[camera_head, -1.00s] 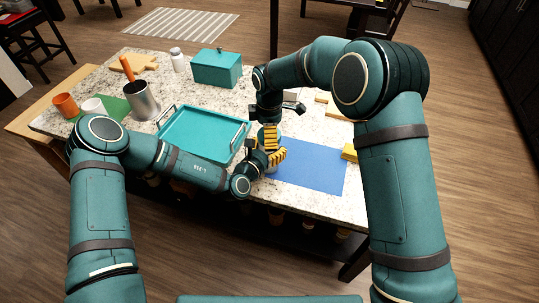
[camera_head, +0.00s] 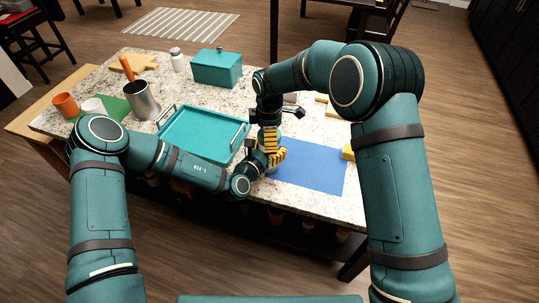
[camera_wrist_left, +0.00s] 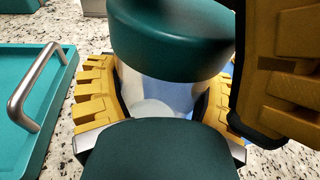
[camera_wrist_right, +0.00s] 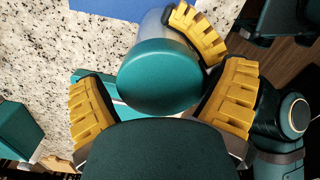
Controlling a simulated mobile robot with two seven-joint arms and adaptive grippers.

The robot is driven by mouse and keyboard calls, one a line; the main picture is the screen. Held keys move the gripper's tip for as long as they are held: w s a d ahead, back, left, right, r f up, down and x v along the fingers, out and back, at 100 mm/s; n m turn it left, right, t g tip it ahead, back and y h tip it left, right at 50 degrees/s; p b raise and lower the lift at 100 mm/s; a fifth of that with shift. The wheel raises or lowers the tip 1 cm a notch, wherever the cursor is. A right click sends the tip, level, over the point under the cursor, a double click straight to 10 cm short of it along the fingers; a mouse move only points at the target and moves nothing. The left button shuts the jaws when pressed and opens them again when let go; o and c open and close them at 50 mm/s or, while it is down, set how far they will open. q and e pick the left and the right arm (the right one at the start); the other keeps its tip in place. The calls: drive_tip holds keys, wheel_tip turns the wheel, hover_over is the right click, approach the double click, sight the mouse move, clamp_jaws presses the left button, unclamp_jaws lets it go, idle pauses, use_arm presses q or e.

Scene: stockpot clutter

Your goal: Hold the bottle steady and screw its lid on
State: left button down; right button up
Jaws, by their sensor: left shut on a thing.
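The bottle (camera_wrist_left: 170,93) is clear and sits between the yellow fingers of my left gripper (camera_head: 277,157), which is shut on it. The teal round lid (camera_wrist_left: 175,42) sits over the bottle's top; whether the threads meet is hidden. In the right wrist view the lid (camera_wrist_right: 160,78) lies between the spread fingers of my right gripper (camera_head: 270,140), with a small gap at the left finger. My right gripper comes from above and looks open around the lid. The arms hide most of the bottle and lid in the head view.
A blue mat (camera_head: 315,168) lies right of the grippers, with a yellow block (camera_head: 348,152) at its edge. A teal tray (camera_head: 190,150) with metal handles is close on the left. A teal box (camera_head: 216,70), steel pot (camera_head: 143,100) and cups stand farther back.

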drive_tip(key=shift+r, duration=2.25)
wheel_tip(320, 180, up, 12)
use_arm(q)
unclamp_jaws()
drive_tip(key=v, duration=1.2)
